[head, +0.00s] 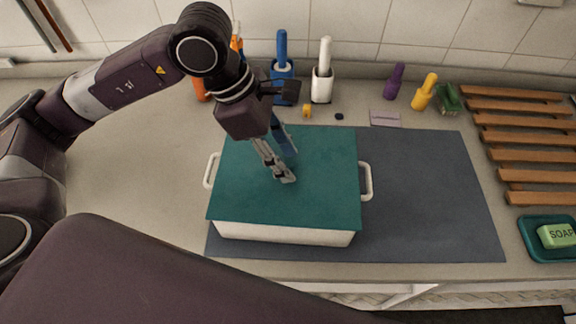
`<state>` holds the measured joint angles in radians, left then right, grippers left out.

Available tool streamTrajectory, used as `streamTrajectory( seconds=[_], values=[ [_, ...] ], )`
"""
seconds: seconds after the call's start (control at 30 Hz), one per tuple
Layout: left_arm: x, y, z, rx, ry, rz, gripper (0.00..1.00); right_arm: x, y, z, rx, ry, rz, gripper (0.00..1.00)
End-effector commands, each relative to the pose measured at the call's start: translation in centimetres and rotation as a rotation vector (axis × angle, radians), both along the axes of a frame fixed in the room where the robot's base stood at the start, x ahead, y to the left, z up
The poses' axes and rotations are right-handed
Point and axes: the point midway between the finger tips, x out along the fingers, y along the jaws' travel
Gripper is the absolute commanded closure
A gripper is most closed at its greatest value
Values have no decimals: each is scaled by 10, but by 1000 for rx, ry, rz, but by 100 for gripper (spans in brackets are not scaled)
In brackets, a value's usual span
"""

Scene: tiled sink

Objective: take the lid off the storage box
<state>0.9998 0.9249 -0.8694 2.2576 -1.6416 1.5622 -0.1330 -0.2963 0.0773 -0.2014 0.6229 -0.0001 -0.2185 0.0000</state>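The storage box (284,234) is white with a side handle at each end and stands on the grey mat. A flat teal lid (320,190) covers its top. My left gripper (284,168) reaches down from the upper left over the middle of the lid. Its grey fingers point down close to the lid; contact is not clear. A slim blue piece shows beside the fingers, and I cannot tell whether it belongs to the gripper. The finger gap is unclear. My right gripper is not in view.
The grey mat (430,200) is clear right of the box. Behind are a blue-handled brush (282,50), a white brush in its holder (323,75), and purple (394,80) and yellow (425,92) handled items. A wooden rack (520,137) and green soap (558,235) are at right.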

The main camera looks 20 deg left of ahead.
Motion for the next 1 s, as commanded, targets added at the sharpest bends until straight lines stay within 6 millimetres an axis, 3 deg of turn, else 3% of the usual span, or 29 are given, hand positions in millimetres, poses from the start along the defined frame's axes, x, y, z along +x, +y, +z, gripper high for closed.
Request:
streamTrajectory(
  seconds=[0.07,0.4,0.77,1.0],
  values=[
    [0,0,0,0,0,0,64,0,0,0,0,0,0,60],
    [0,0,1,0,-1,1,100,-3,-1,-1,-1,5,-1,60],
    [1,0,3,-1,-2,1,100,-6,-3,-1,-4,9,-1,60],
    [1,0,27,-2,-6,1,100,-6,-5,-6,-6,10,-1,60]
  ],
)
